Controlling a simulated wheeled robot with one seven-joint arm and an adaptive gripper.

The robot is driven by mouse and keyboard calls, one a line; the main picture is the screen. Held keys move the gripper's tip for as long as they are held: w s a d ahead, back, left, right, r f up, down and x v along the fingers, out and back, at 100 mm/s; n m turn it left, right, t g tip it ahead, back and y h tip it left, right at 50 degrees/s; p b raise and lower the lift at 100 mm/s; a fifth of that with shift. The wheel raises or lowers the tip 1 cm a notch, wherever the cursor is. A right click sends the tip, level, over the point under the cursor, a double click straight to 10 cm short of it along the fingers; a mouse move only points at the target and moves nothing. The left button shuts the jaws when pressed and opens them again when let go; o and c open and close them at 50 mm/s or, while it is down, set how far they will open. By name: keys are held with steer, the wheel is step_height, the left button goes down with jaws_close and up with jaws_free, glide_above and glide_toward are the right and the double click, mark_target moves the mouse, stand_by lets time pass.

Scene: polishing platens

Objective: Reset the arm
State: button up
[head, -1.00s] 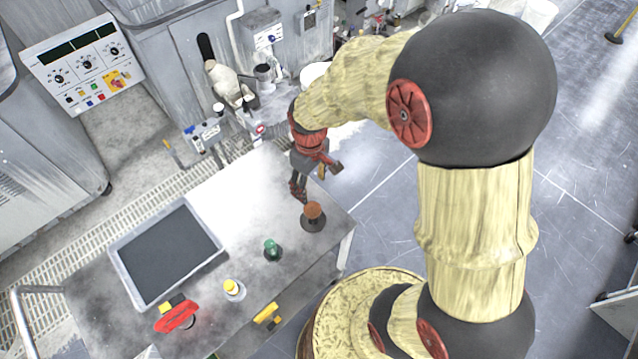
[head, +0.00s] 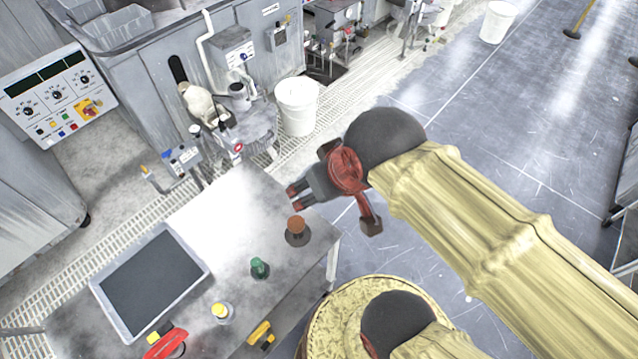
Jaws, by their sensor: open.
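My gripper (head: 297,193) is open and empty at the right side of the table, in the middle of the head view. Its fingers point left, over the table's right corner. My arm, in a yellowish sleeve with dark joints, reaches in from the lower right. An orange-topped piece on a dark round base (head: 297,230) stands on the table just below the fingers in the picture, apart from them.
The grey table (head: 235,270) bears a dark-floored tray (head: 152,278), a green-topped piece (head: 259,268), a yellow-capped bottle (head: 222,312), a red item (head: 166,343) and a yellow item (head: 262,333). A white bucket (head: 297,106) stands behind.

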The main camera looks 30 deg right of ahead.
step_height(320, 180, down, 8)
steer(key=b, duration=0.8)
